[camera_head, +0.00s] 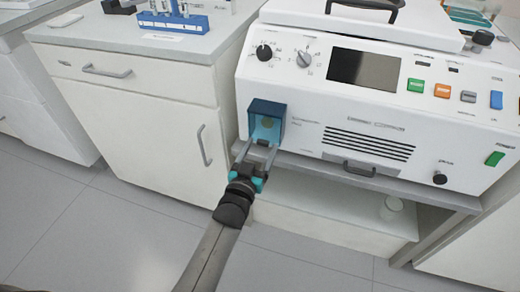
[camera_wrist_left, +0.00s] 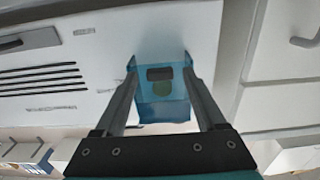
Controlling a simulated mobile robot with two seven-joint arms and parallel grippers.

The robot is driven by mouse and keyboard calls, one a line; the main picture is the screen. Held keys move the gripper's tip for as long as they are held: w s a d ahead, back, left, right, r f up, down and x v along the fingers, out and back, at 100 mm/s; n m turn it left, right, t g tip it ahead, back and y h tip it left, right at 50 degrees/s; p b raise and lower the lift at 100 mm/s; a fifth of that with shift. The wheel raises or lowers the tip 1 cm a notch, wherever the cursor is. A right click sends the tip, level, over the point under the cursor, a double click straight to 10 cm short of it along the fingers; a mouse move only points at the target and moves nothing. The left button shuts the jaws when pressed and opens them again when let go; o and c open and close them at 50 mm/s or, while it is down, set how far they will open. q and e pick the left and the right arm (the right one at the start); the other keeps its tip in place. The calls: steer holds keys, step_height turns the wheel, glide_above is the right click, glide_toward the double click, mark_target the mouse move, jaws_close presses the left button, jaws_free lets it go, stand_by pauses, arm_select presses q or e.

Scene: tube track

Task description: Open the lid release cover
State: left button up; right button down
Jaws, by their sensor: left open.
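The lid release cover (camera_head: 266,107) is a translucent blue box at the lower left of the white machine's front (camera_head: 330,110). In the left wrist view the cover (camera_wrist_left: 160,112) shows a dark tab and a round greenish shape, seemingly a button behind it. I cannot tell whether the cover is tilted. My left gripper (camera_head: 258,152) is open just in front of the cover's lower part. In the left wrist view its fingers (camera_wrist_left: 160,74) reach along both sides of the cover, with the dark tab between the tips. Contact is unclear. My right gripper is out of view.
The machine has knobs, a dark screen (camera_head: 364,69), coloured buttons and vent slots (camera_head: 368,143), and stands on a grey shelf. A white cabinet (camera_head: 140,120) with handles is at the left, with a blue tube rack (camera_head: 173,22) on top. The floor in front is clear.

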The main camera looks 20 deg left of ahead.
arm_select(q)
steer(key=shift+c, duration=0.3)
jaws_close()
stand_by(1.1)
